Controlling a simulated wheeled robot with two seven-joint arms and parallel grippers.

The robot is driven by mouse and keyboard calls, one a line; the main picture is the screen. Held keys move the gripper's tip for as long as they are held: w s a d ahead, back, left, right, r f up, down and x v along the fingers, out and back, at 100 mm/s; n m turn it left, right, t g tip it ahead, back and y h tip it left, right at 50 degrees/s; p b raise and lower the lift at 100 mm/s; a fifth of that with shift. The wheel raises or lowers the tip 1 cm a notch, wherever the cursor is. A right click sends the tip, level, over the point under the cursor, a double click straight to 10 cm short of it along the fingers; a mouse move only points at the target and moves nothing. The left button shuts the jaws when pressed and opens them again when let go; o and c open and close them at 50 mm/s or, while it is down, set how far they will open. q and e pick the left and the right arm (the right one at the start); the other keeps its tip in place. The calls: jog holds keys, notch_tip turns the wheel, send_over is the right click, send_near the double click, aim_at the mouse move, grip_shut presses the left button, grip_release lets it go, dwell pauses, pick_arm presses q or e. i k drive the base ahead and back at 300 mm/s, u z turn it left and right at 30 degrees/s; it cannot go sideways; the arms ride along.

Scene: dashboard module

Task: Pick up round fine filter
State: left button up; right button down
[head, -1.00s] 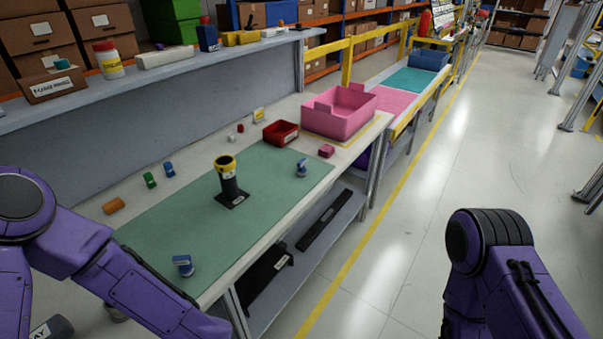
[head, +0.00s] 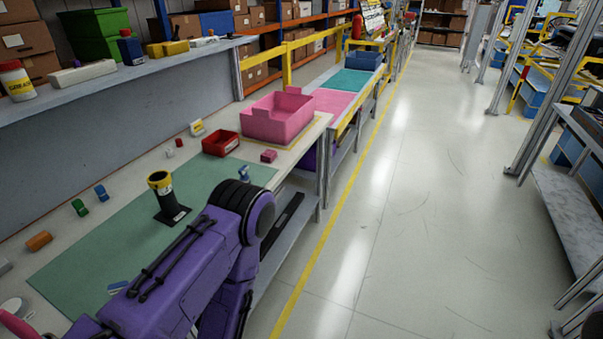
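I cannot tell for sure which thing is the round fine filter. A black upright cylinder with a yellow rim and a square black base (head: 166,198) stands on the green mat (head: 80,262) of the workbench. A small blue-and-grey part (head: 244,172) stands at the mat's far right, just beyond my arm. Another blue-and-white part (head: 117,287) is partly hidden behind the arm at the mat's near side. My purple arm crosses the front of the bench. Neither gripper shows in the head view.
A red bin (head: 221,143), a pink crate (head: 278,117) and a small pink block (head: 268,156) are at the bench's far end. Small green (head: 79,207), blue (head: 102,193) and orange (head: 39,241) parts lie left of the mat. The right floor is open.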

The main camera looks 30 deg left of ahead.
aim_at(244, 177)
jog(key=z, duration=0.1)
jog(key=i, duration=3)
jog(key=u, duration=2)
